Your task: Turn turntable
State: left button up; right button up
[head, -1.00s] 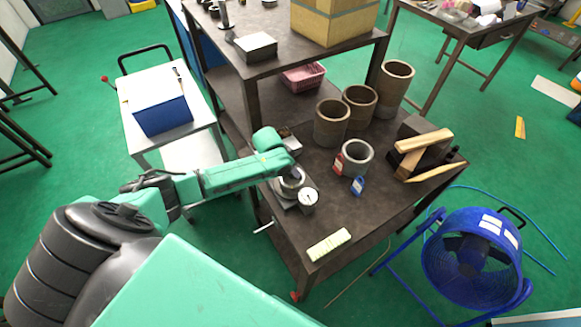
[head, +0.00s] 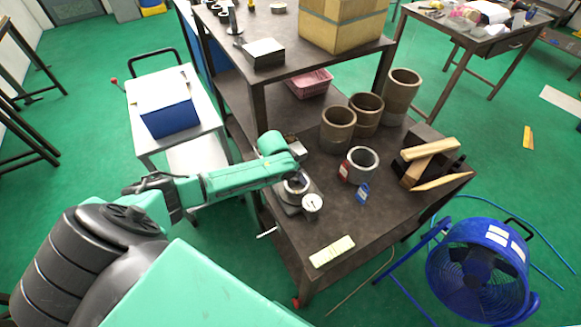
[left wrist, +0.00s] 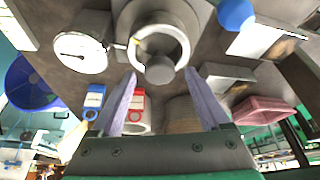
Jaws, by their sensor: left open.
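The turntable, a small round metal chuck (head: 296,186) on a base, sits near the left edge of the dark bench. It has a round white dial (head: 312,203) at its front right. In the left wrist view the chuck's ring (left wrist: 160,48) is ahead, between my fingertips, with the dial (left wrist: 80,52) to its left. My left gripper (left wrist: 164,76) is open, with two pale fingers apart and nothing between them. In the head view my left arm reaches in from the left, and its wrist covers part of the chuck. My right gripper is not in view.
Several brown cylinders (head: 338,129) stand behind. A grey ring (head: 360,165) with red and blue tags, wooden blocks (head: 430,150) and a pale strip (head: 332,251) lie on the bench. A blue fan (head: 480,268) stands at right. A crank handle (head: 267,232) juts from the bench's left side.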

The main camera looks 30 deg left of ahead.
pick_arm(q)
jog(key=b+v, duration=0.1)
jog(key=v, duration=1.2)
jog(key=shift+s+r, duration=0.2)
jog(key=shift+r, duration=0.1)
